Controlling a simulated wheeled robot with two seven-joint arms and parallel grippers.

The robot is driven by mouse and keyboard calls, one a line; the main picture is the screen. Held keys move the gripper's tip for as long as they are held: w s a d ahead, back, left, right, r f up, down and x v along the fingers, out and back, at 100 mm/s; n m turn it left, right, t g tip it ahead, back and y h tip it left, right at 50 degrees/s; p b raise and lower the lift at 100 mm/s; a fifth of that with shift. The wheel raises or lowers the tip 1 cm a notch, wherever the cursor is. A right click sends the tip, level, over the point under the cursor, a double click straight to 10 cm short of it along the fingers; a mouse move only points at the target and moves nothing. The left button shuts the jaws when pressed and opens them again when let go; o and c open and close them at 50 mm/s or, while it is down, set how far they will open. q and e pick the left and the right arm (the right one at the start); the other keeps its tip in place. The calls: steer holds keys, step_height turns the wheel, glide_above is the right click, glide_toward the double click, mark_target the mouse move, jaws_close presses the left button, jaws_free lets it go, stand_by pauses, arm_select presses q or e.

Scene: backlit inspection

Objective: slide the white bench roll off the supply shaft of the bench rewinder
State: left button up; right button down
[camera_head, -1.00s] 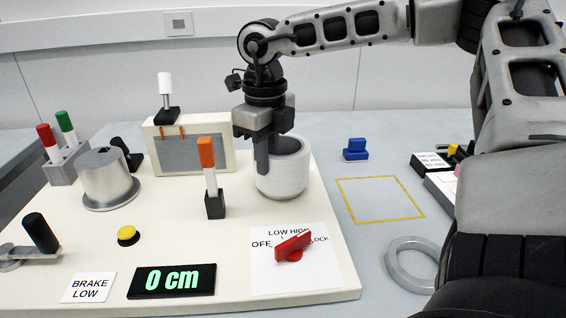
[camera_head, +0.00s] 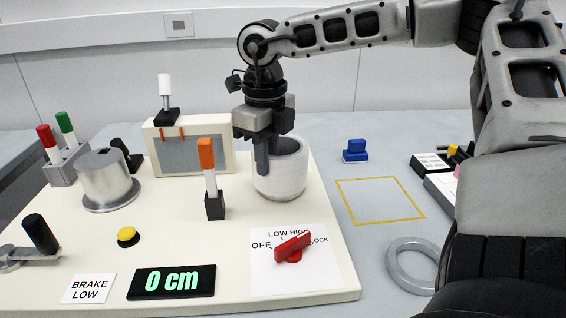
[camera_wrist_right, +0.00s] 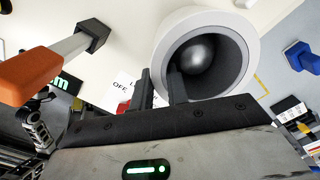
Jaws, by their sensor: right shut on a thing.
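The white bench roll (camera_head: 281,177) stands upright on the right part of the cream bench rewinder (camera_head: 228,240). My right gripper (camera_head: 265,158) comes down from above at the roll's left side. In the right wrist view my right gripper (camera_wrist_right: 162,88) is shut on the wall of the roll (camera_wrist_right: 242,40), with one finger in the dark opening and one outside. A rounded grey metal end, likely the supply shaft (camera_wrist_right: 196,52), shows inside the opening. The lower shaft is hidden by the roll. My left gripper is not in view.
An orange-tipped post (camera_head: 207,160) stands close left of the roll. A metal hub (camera_head: 107,182), grey screen (camera_head: 190,153) and red knob (camera_head: 293,246) are also on the rewinder. A yellow outlined square (camera_head: 380,200) on the table is empty; a grey ring (camera_head: 398,270) and blue block (camera_head: 355,152) lie nearby.

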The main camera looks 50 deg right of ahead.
steer(key=shift+r, duration=0.25)
steer(key=shift+w+r+p, duration=0.1)
steer(key=shift+r+p, duration=0.65)
steer(key=shift+r, duration=0.3)
steer(key=shift+r+p, duration=1.65)
steer(key=shift+r, duration=0.95)
